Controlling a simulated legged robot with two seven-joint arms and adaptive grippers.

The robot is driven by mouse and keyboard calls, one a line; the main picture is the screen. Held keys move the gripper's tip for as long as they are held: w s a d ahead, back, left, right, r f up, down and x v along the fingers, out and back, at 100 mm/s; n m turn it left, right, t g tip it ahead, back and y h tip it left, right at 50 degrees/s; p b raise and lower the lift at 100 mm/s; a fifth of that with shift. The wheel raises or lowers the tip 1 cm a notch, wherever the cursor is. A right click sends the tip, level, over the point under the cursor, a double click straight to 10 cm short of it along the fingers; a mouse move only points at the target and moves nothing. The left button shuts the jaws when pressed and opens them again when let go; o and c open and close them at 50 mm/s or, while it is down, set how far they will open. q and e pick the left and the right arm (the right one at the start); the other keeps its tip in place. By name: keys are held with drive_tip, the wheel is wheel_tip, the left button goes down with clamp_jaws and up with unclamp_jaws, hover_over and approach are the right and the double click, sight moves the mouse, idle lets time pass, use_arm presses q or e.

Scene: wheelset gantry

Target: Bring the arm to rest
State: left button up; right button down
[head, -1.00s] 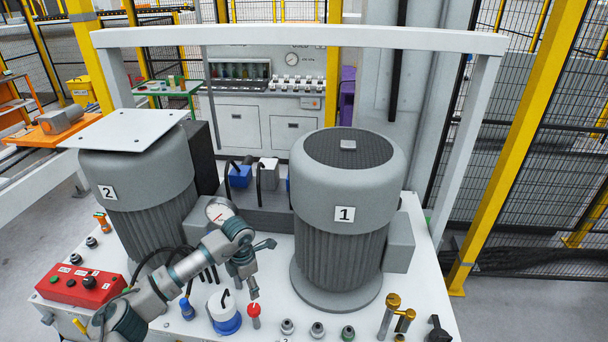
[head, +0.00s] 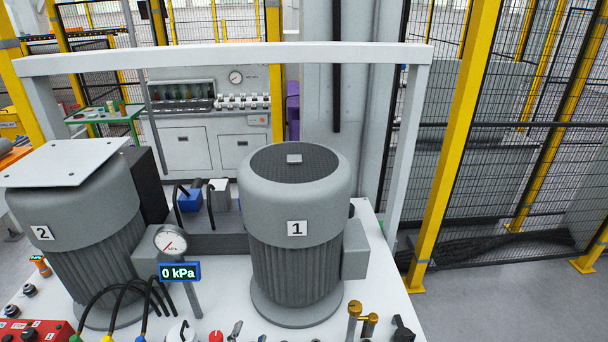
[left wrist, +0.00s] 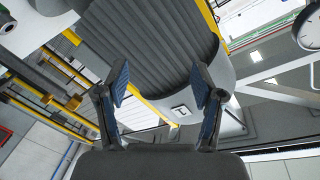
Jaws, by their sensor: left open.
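My left gripper (left wrist: 160,85) shows in the left wrist view with its two fingers spread wide and nothing between them. Beyond the fingers is a grey ribbed motor (left wrist: 150,35) with a small white label, seen tilted. I cannot tell whether the fingers are near it. The left arm does not show in the head view now. My right gripper is in neither view.
In the head view, motor 1 (head: 295,230) and motor 2 (head: 85,240) stand on a white table. A gauge (head: 171,241) with a 0 kPa display (head: 180,272) stands between them. A white frame (head: 230,58) spans behind. Yellow-posted fencing (head: 455,150) is at right.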

use_arm(q)
drive_tip(key=s+a+f+n+g+y, duration=0.1)
drive_tip(key=s+a+f+n+g, duration=0.25)
drive_tip(key=s+f, duration=0.3)
drive_tip(key=s+a+f+n+g+y, duration=0.25)
drive_tip(key=s+f+g, duration=0.2)
drive_tip(key=f, duration=0.25)
drive_tip(key=s+f+n+g+h, duration=0.1)
drive_tip(key=s+f+g, duration=0.2)
drive_tip(key=s, duration=0.5)
drive_tip(key=s+f+g+h, duration=0.1)
drive_tip(key=s+f+g, duration=0.2)
drive_tip(key=s, duration=0.5)
wheel_tip(320, 180, down, 24)
drive_tip(key=s+g, duration=0.1)
drive_tip(key=s+a+f, duration=0.2)
drive_tip(key=s+f, duration=0.7)
drive_tip(key=s+a+f+g, duration=0.1)
drive_tip(key=s+a+f, duration=0.1)
drive_tip(key=s+f, duration=0.7)
drive_tip(key=shift+s+y, duration=0.35)
drive_tip(key=shift+f, duration=0.1)
